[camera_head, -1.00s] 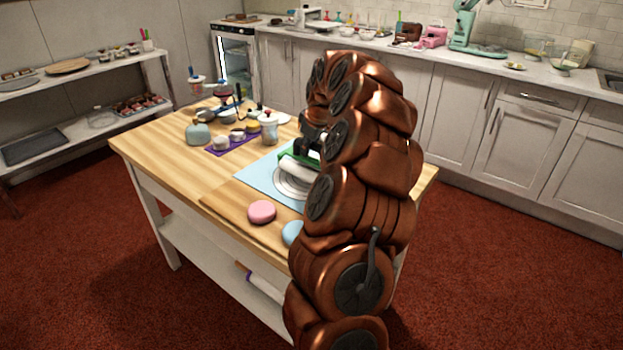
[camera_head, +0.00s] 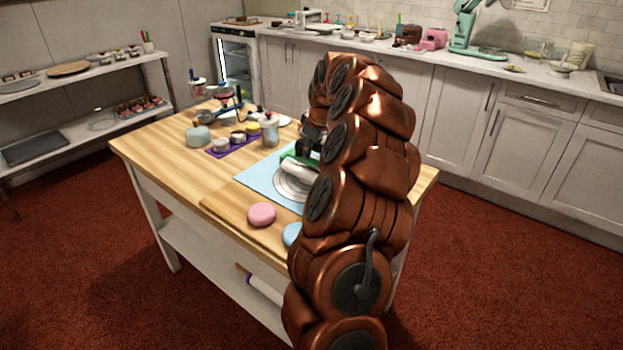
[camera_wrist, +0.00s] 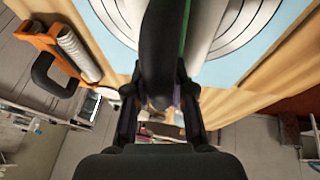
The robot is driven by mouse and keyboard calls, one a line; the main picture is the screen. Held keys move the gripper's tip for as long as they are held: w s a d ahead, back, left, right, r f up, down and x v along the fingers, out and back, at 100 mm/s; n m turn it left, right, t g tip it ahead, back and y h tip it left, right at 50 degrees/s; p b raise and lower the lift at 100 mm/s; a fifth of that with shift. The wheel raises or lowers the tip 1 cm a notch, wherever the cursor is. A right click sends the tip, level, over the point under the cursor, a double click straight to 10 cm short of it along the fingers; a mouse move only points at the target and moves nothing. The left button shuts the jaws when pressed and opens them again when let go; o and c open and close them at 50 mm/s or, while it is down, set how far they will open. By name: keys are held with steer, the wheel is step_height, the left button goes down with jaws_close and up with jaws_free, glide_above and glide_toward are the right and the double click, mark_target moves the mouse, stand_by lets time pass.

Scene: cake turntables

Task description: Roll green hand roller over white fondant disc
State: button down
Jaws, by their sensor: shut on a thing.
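The hand roller has a green frame (camera_head: 299,160), a white cylinder (camera_wrist: 206,28) and a black handle (camera_wrist: 160,55). My gripper (camera_wrist: 160,105) is shut on the handle, with a dark finger on each side of it. In the head view my arm hides most of the gripper. The roller lies over the white fondant disc (camera_head: 287,185) on a light blue mat (camera_head: 257,177). Ringed circles show around the cylinder in the wrist view. I cannot tell whether the cylinder touches the disc.
A pink disc (camera_head: 261,214) and a blue disc (camera_head: 292,234) lie near the table's front edge. A purple mat (camera_head: 222,152) with small cups and a clear jar (camera_head: 270,131) stand behind. The wooden tabletop (camera_head: 190,177) is bare at the left.

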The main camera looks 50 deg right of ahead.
steer(key=shift+d+f, duration=0.15)
steer(key=shift+f, duration=0.15)
steer(key=shift+d+f, duration=0.1)
steer(key=shift+d, duration=0.4)
steer(key=shift+a, duration=0.1)
stand_by(0.4)
steer(key=shift+a+b, duration=0.35)
steer(key=shift+a, duration=0.3)
steer(key=shift+a+b, duration=0.4)
steer(key=shift+a, duration=0.1)
